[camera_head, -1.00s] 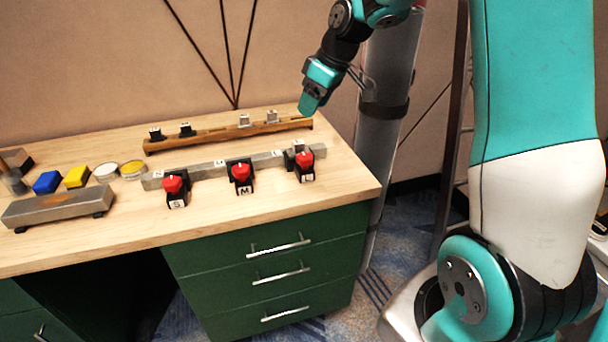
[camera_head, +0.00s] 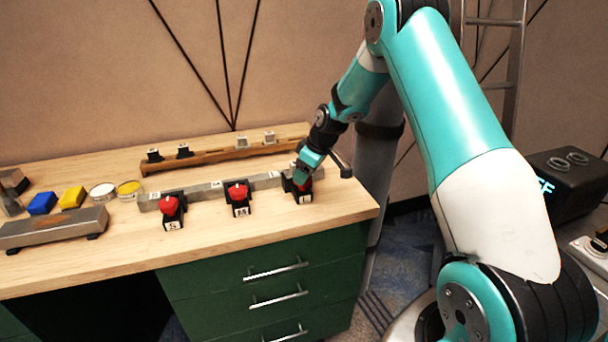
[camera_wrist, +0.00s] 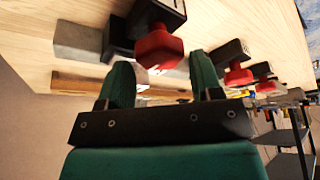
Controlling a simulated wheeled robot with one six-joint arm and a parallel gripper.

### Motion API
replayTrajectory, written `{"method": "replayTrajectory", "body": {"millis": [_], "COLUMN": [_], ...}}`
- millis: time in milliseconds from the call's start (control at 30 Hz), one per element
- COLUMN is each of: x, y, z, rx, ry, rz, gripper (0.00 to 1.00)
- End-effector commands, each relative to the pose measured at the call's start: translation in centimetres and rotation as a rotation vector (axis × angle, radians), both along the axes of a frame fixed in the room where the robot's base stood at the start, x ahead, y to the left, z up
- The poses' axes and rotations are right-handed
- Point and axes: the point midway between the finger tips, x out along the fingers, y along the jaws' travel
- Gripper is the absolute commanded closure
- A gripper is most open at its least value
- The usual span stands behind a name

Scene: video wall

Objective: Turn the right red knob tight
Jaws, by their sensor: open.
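The right red knob (camera_head: 307,186) sits on a black block at the right end of the grey bar and is mostly hidden behind my gripper (camera_head: 301,176) in the head view. In the wrist view the same red knob (camera_wrist: 158,48) shows large, between and just beyond the two teal fingertips of my gripper (camera_wrist: 161,70). The gripper is open and empty, with a gap at each side of the knob. I cannot tell whether the fingertips reach around it. The middle red knob (camera_head: 238,192) and left red knob (camera_head: 169,206) stand on similar blocks.
A grey bar (camera_head: 205,191) runs behind the knobs, and a wooden rail (camera_head: 210,156) with small blocks lies farther back. Blue (camera_head: 42,204) and yellow (camera_head: 72,197) blocks, two round tins and a grey beam (camera_head: 52,228) are at the left. The tabletop front is clear.

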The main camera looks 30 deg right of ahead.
Motion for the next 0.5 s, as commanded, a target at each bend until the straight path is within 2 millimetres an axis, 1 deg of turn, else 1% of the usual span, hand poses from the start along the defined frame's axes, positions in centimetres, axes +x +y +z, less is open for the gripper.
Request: {"method": "replayTrajectory", "body": {"millis": [33, 100, 200, 467, 500], "x": [0.2, 0.4, 0.6, 0.6, 0.6], "y": [0.2, 0.3, 0.3, 0.3, 0.3], "z": [-0.6, -1.2, -1.6, -1.8, -1.7], "rx": [0.001, 0.0, 0.0, -0.001, 0.0], "ry": [0.003, 0.001, 0.0, 0.0, 0.0], "rz": [0.001, 0.0, 0.0, 0.0, -0.001], "gripper": [0.41, 0.41, 0.41, 0.41, 0.43]}}
